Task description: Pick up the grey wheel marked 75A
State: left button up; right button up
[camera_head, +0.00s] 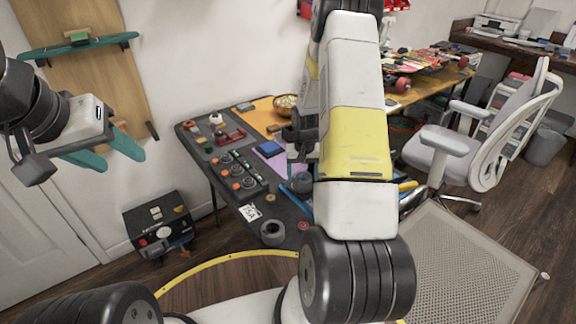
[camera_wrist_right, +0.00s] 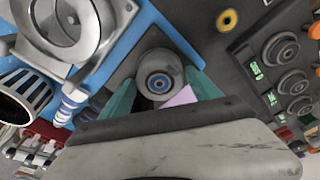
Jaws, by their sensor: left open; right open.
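My left gripper (camera_head: 118,156) is open and empty in the air at the left, away from the bench.
A blue-based metal device (camera_wrist_right: 115,50) lies on the other side. A yellow ring (camera_wrist_right: 228,20) is nearby.

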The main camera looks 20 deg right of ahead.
jog(key=shift+w+f, duration=0.1)
jog(key=shift+f, duration=0.75)
jog(key=c, duration=1.3)
